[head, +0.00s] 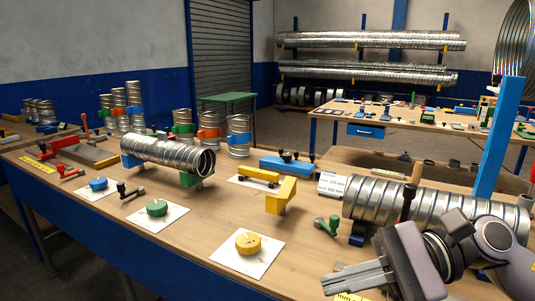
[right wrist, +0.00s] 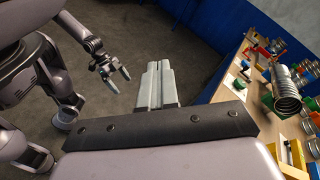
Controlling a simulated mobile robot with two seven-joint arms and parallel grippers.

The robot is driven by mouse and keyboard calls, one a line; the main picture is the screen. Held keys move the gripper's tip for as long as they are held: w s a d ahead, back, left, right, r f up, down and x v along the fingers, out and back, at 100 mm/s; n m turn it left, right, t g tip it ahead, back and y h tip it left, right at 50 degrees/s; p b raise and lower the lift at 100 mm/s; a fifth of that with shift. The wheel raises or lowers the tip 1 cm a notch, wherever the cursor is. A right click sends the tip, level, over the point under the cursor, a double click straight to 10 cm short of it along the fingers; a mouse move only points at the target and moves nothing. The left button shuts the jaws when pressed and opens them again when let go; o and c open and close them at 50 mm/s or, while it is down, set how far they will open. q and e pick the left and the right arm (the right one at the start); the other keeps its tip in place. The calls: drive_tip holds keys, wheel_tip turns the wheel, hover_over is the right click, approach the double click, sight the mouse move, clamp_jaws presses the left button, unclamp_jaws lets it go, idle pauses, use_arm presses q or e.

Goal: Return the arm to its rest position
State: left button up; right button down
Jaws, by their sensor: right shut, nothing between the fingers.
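My right gripper (head: 327,282) is at the lower right of the head view, in front of the large spiral duct and near the bench's front edge. Its two grey fingers lie together, with nothing between them. In the right wrist view the closed fingers (right wrist: 158,64) point out over the dark floor, beside the bench. My left gripper (right wrist: 121,85) shows in the right wrist view, hanging over the floor beside my body. Its two fingers are spread and nothing is between them. It does not show in the head view.
The wooden bench (head: 110,203) holds a smaller duct (head: 165,153), the large duct (head: 430,205), a blue upright post (head: 499,135), a yellow block (head: 281,196) and coloured knobs on white cards. In the right wrist view the floor (right wrist: 200,40) left of the bench is clear.

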drive_tip(key=w+d+f+n+t+h, duration=0.3)
drive_tip(key=f+n+t, duration=0.6)
drive_tip(key=n, duration=0.6)
drive_tip(key=w+d+f+n+t+h, duration=0.25)
drive_tip(key=f+n+t, duration=0.35)
drive_tip(key=n+t, duration=0.65)
drive_tip(key=s+d+f+m+g+h, duration=0.2)
drive_tip(key=s+f+m+g+h, duration=0.2)
drive_tip(key=s+f+m, duration=0.3)
drive_tip(key=s+d+f+m+g+h, duration=0.2)
drive_tip(key=s+f+m+g+h, duration=0.2)
drive_tip(key=f, duration=1.3)
drive_tip(key=s+m+g, duration=0.1)
drive_tip(key=s+m, duration=0.2)
drive_tip(key=m, duration=0.1)
drive_tip(key=shift+d+g, duration=0.35)
drive_tip(key=shift+d, duration=0.05)
drive_tip(key=c, duration=1.8)
unclamp_jaws()
